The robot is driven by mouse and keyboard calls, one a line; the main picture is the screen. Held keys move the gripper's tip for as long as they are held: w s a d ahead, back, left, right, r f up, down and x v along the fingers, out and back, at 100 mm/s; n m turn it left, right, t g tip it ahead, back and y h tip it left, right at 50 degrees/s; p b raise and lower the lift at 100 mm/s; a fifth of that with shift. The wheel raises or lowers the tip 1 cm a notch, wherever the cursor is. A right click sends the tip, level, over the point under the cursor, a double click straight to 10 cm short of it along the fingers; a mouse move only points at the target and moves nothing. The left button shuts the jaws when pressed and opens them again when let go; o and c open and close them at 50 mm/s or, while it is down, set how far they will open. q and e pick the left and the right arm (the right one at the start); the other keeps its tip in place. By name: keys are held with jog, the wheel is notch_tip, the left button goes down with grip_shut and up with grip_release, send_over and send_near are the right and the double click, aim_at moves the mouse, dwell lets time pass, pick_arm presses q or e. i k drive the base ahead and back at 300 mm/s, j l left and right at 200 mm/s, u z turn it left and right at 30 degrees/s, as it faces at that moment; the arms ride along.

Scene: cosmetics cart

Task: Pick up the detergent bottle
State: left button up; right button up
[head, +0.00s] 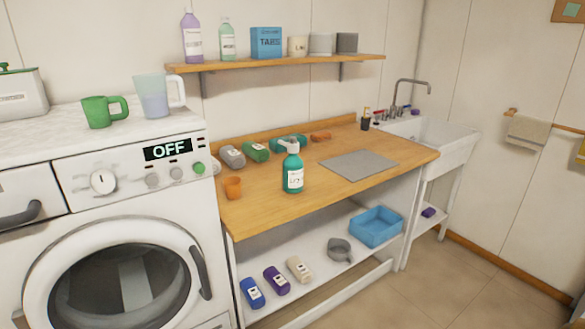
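Several bottles could be the detergent bottle, and their labels are too small to tell which. A teal bottle (293,172) with a white top stands upright on the wooden counter (262,211). A purple bottle (192,37) and a pale green bottle (227,42) stand on the wall shelf (297,61). A grey bottle (232,157), a green bottle (255,151) and a teal one (284,144) lie at the back of the counter. Neither of my grippers is in view.
A washing machine (43,174) reading OFF stands left, with a green mug (99,112) and a jug (154,96) on top. Below the counter are bottles, a grey scoop (340,250) and a blue bin (376,227). A sink (430,130) is right. Floor at right is clear.

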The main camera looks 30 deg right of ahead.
aim_at(292, 166)
jog(key=i+l, duration=0.15)
jog(key=l, duration=0.25)
jog(key=i+l, duration=0.15)
jog(key=l, duration=0.25)
jog(key=i+l, duration=0.15)
jog(key=l, duration=0.25)
jog(key=i+l, duration=0.15)
jog(key=l, duration=0.25)
jog(key=i+l, duration=0.15)
jog(key=l, duration=0.25)
jog(key=i+l, duration=0.15)
jog(key=l, duration=0.25)
jog(key=i+l, duration=0.2)
jog(key=l, duration=0.15)
